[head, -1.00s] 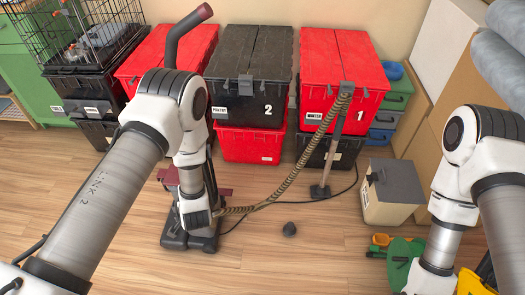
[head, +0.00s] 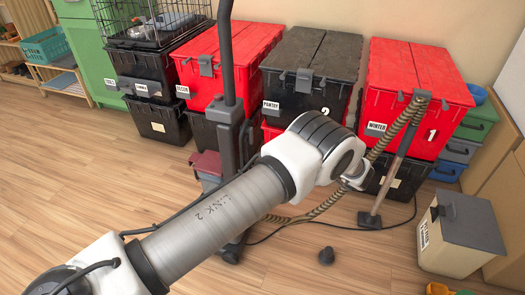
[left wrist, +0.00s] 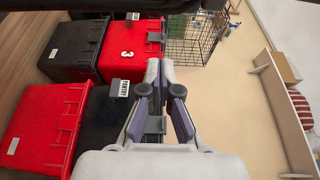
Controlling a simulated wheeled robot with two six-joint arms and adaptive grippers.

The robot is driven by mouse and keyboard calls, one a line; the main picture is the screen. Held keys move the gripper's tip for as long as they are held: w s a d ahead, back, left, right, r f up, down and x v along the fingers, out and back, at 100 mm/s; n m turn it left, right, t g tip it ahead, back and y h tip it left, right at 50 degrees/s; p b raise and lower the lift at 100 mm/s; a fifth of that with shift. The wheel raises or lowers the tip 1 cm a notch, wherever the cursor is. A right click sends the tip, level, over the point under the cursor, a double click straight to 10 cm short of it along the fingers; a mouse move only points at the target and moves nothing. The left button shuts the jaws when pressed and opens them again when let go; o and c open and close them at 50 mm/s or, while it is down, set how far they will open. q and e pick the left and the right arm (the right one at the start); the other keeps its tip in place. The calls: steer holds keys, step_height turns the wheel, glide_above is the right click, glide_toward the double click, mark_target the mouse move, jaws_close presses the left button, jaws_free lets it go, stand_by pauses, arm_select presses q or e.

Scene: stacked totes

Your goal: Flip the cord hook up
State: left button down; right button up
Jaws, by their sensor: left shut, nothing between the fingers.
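My right gripper is out of view.
A ribbed hose (head: 396,122) runs to a wand (head: 392,160) standing before the red tote marked 1 (head: 415,75). The black tote marked 2 (head: 312,60) stands beside it. Floor at left is open.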

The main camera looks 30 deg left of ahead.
arm_select(q)
steer(key=shift+r, duration=0.15)
steer(key=a+b, duration=0.3)
steer(key=a, duration=0.7)
steer(key=s, duration=0.1)
steer(key=s+d, duration=0.1)
steer(key=s, duration=0.1)
